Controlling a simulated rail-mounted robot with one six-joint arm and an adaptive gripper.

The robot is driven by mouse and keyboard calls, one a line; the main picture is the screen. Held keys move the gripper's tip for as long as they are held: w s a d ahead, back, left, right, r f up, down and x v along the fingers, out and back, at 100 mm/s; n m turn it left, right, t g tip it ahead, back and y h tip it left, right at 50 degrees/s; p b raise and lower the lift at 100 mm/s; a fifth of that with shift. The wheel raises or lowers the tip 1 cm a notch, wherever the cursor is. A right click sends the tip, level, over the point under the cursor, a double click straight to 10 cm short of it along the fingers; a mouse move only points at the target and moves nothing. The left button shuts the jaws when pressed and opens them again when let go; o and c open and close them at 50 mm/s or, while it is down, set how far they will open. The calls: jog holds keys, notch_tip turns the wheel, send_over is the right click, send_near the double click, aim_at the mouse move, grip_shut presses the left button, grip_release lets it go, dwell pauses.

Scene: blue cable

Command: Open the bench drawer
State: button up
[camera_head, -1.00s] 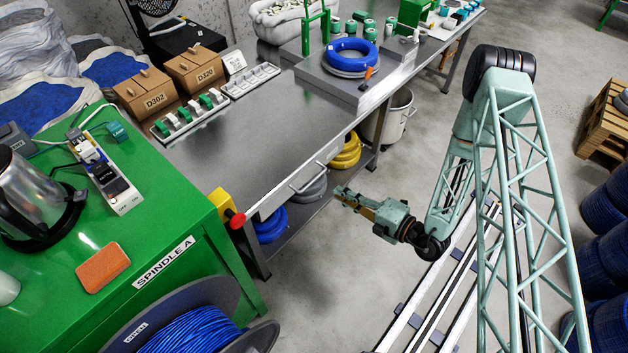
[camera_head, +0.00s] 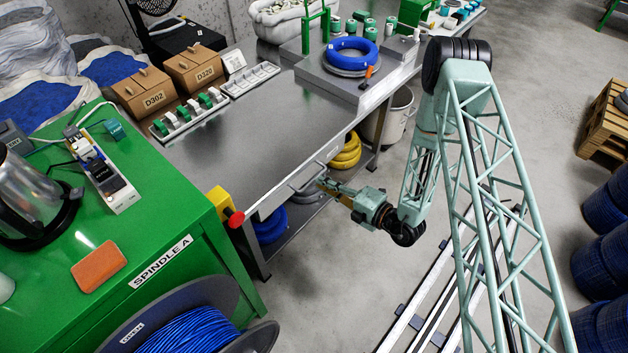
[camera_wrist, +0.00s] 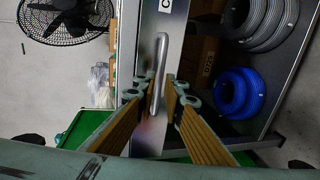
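The bench drawer (camera_head: 272,203) has a grey front below the metal bench top and looks flush with the bench. Its bar handle (camera_head: 296,190) sticks out from the front. In the wrist view the drawer front (camera_wrist: 170,50) carries a partly visible label, and the handle (camera_wrist: 161,58) runs up and down the picture. My gripper (camera_head: 322,183) is at the right end of the handle. In the wrist view my gripper (camera_wrist: 162,82) is open, with one fingertip on each side of the handle in the picture. I cannot tell whether either finger touches it.
A green cabinet (camera_head: 150,215) with a red button (camera_head: 236,219) stands left of the drawer. Blue coils (camera_head: 269,228) and yellow coils (camera_head: 348,152) lie on the shelf below. A white bin (camera_head: 398,118) stands beside the bench. The floor (camera_head: 325,275) in front is clear.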

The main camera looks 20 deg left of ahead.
aim_at(314, 179)
jog(key=shift+b+x, duration=0.35)
jog(key=shift+x, duration=2)
jog(key=shift+c, duration=0.9)
grip_shut()
